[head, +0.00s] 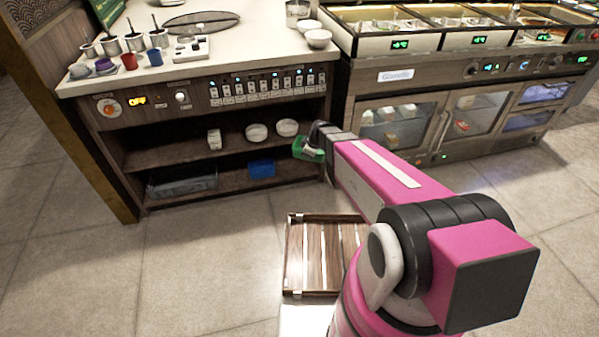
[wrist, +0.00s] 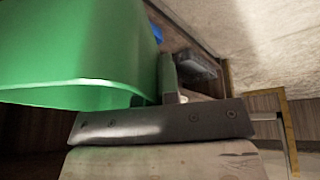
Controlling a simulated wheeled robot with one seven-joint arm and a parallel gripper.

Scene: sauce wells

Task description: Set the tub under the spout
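A green tub (head: 307,150) is off the floor at the end of my arm, in front of the right end of the wooden counter's shelves. In the wrist view the green tub (wrist: 75,55) fills the upper left, close to the camera. My gripper (wrist: 166,75) has one finger showing against the tub's wall; the other finger is hidden. It appears shut on the tub, which looks slightly tilted in the head view. I cannot make out a spout in either view.
The counter (head: 250,60) carries several small cups (head: 130,45) and white bowls (head: 318,38). Its shelves hold a blue tub (head: 261,169), a grey tray (head: 182,186) and bowls. A glass-door cooler (head: 410,75) stands right. A wooden slatted crate (head: 318,265) lies on the floor. Floor at left is clear.

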